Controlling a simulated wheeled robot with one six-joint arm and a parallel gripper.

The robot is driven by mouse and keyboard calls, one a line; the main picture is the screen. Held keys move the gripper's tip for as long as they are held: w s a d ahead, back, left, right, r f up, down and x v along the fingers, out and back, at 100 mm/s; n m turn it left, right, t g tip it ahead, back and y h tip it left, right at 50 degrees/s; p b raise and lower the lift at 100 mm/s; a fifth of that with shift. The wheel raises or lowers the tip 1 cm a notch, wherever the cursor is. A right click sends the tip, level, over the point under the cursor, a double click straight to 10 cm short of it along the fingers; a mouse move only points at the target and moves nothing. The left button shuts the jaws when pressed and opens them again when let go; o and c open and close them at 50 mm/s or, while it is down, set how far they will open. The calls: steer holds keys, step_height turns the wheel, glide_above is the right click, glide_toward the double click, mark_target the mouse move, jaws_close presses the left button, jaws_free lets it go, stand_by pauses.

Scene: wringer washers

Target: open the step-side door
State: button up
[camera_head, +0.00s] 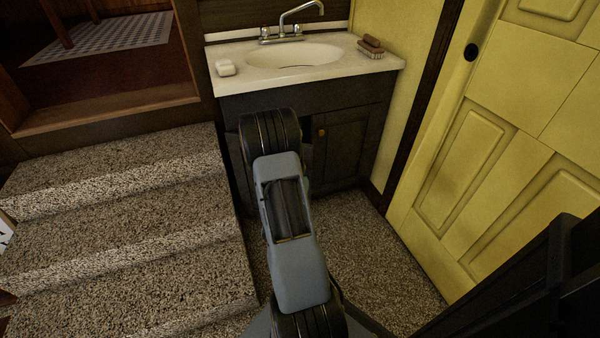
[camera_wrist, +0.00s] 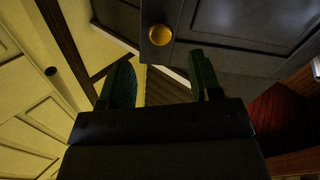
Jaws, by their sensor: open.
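The step-side door (camera_head: 232,158) is the dark left door of the sink cabinet, beside the steps. My arm hides most of it in the head view. In the wrist view, which is turned over, the panelled door (camera_wrist: 245,35) fills the upper right, with a round brass knob (camera_wrist: 160,34) near its corner. The door seems to stand out from the cabinet front; how far is unclear. My gripper (camera_wrist: 162,60) is open, its fingers apart and the knob just beyond their tips. Nothing shows between the fingers but background. The head view hides my gripper behind the arm.
Speckled steps (camera_head: 120,230) rise close on the left. The other cabinet door (camera_head: 340,150) has its own brass knob. A sink counter (camera_head: 235,80) overhangs the cabinet, holding soap (camera_head: 225,67) and a brush (camera_head: 370,46). A yellow door (camera_head: 480,160) stands at right.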

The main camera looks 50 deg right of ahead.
steer(key=p+v, duration=0.2)
steer(key=v, duration=0.4)
steer(key=shift+s+a+p, duration=0.2)
steer(key=shift+a+p, duration=0.15)
steer(key=w+a+r+n+t+y+p, duration=0.1)
steer(key=w+a+r+y+p, duration=0.4)
steer(key=r, duration=0.3)
steer(key=w+a+r+n+t+y+p, duration=0.1)
steer(key=w+a+r+y+p, duration=0.2)
steer(key=a+r+p, duration=0.4)
steer(key=w+a+r+n+t+y+p, duration=0.15)
steer(key=w+r+y+p, duration=0.3)
steer(key=r, duration=0.45)
steer(key=s+a+r+n+g+y+p, duration=0.1)
steer(key=s+a+r+n+g+p, duration=0.1)
steer(key=s+a+r+p, duration=0.2)
steer(key=s+a+r+n+g+y+p, duration=0.2)
steer(key=s+a+r+p, duration=0.2)
steer(key=r, duration=0.7)
steer(key=s+a+r+n+g+y+p, duration=0.1)
steer(key=s+a+r+n+g+p, duration=0.1)
steer(key=s+a+r+p, duration=0.2)
steer(key=v, duration=0.4)
steer(key=shift+p, duration=0.4)
steer(key=shift+s+r+n+g, duration=0.2)
steer(key=shift+s+n+g, duration=0.05)
steer(key=shift+s+g, duration=0.25)
steer(key=shift+c, duration=0.2)
